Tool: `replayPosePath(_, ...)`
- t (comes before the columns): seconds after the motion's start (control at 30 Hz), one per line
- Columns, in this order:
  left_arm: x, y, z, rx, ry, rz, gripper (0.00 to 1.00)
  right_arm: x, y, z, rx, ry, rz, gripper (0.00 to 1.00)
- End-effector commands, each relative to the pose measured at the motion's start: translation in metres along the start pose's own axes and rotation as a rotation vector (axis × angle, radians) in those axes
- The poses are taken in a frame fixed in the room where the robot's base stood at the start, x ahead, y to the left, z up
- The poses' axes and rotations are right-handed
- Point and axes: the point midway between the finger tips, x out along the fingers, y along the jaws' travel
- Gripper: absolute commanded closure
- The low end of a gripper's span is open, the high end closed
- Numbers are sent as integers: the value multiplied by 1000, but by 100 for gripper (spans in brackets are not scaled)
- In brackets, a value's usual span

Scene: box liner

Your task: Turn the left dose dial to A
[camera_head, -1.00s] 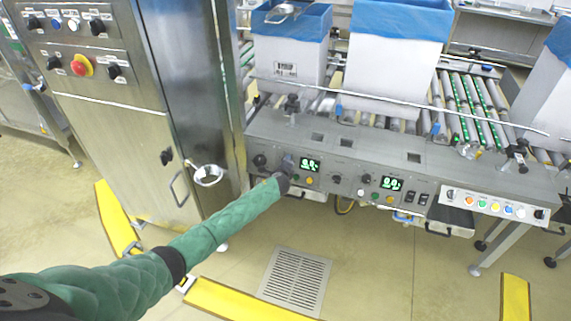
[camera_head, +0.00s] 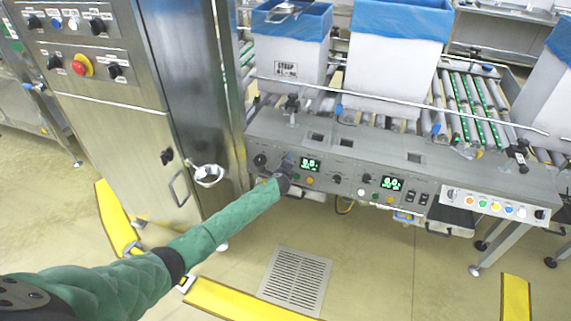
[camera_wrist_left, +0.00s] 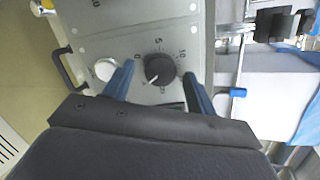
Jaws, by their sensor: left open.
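The left dose dial (camera_wrist_left: 159,68) is a round black knob with a white pointer line and a printed scale around it. In the left wrist view the pointer aims toward the lower left. My left gripper (camera_wrist_left: 158,78) is open, with one blue finger on each side of the dial; I cannot tell whether either touches it. A pale round button (camera_wrist_left: 105,69) sits beside the left finger. In the head view my left gripper (camera_head: 287,164) is at the control panel (camera_head: 410,163), left of the green-lit display (camera_head: 311,165), and hides the dial. My right gripper is not in view.
Other knobs sit close by on the panel, a black one (camera_head: 260,160) to the left and another dial (camera_head: 366,178) to the right. White boxes with blue liners (camera_head: 400,20) stand on the rollers behind. A steel cabinet (camera_head: 110,130) stands left of my forearm.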

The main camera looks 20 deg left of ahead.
Motion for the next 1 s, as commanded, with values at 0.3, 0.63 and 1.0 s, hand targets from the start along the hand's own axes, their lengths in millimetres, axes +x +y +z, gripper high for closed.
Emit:
replayPosePath(0.3,-41,2,0,0,1,1,43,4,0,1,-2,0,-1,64)
replayPosePath(0.63,-72,1,0,0,1,1,43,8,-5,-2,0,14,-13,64)
replayPosePath(1.0,-74,2,0,1,0,2,43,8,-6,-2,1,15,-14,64)
